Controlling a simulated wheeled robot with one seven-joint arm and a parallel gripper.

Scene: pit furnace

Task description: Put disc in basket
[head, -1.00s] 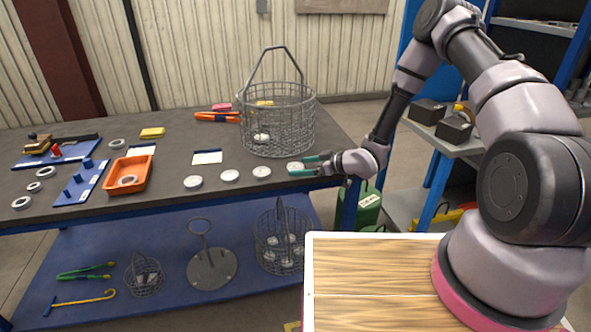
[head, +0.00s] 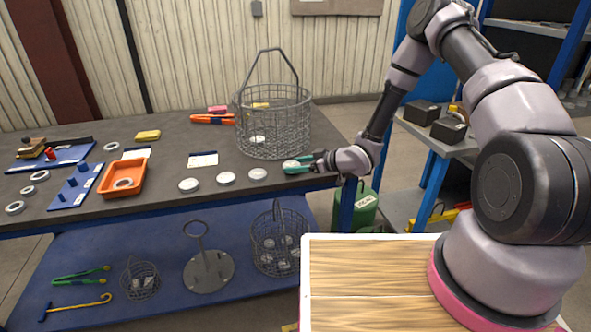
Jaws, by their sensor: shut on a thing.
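My gripper (head: 291,166), with green fingers, is shut on a pale round disc (head: 290,164) at the right end of the bench, just in front of the wire basket. The wire basket (head: 273,122) stands upright on the bench with its handle raised, and one pale disc (head: 257,140) shows inside it. Three more discs lie in a row to the left of my gripper: the near one (head: 257,174), the middle one (head: 226,178) and the far-left one (head: 189,185). I cannot tell whether the held disc still touches the bench.
An orange tray (head: 122,179) holding a ring, a blue peg board (head: 77,186), several loose rings and tongs with orange handles (head: 212,119) lie on the bench. Smaller wire baskets stand on the blue lower shelf (head: 100,262). A shelf unit stands at right.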

